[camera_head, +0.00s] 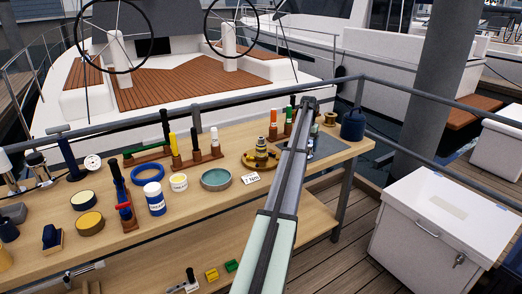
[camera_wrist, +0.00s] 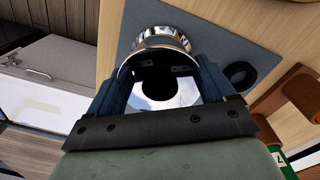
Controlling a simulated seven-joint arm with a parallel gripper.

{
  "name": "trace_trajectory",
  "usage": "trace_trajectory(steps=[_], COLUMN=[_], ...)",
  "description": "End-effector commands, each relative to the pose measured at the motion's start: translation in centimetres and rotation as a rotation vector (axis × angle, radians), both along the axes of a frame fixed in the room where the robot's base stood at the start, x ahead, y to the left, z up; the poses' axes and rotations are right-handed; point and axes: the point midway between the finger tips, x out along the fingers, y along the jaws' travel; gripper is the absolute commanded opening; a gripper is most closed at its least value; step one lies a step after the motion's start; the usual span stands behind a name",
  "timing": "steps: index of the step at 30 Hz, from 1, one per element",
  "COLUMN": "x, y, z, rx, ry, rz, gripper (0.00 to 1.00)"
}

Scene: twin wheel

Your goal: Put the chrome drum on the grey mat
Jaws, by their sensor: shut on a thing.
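The chrome drum (camera_wrist: 163,38) is a shiny cylinder between the fingers of my gripper (camera_wrist: 160,66) in the wrist view. My gripper is shut on it. The grey mat (camera_wrist: 208,40) lies behind and around the drum in that view, so the drum is over the mat. I cannot tell whether the drum touches it. In the head view, part of the grey mat (camera_head: 326,147) shows at the right end of the bench, beside my arm. My arm hides the drum and the fingers there.
A dark blue canister (camera_head: 353,124) and a spool (camera_head: 330,119) stand behind the mat. Wooden racks (camera_wrist: 300,92) are close at right.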

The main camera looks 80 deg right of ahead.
Motion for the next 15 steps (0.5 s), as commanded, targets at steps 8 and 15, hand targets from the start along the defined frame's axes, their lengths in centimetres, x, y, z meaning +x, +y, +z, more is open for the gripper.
trace_trajectory(steps=[8,15], x=[0.00,-0.01], y=[-0.01,-0.02], z=[-0.30,-0.38], rx=[-0.001,-0.001], ry=[0.000,0.000], rz=[0.000,0.000], gripper=[0.00,1.00])
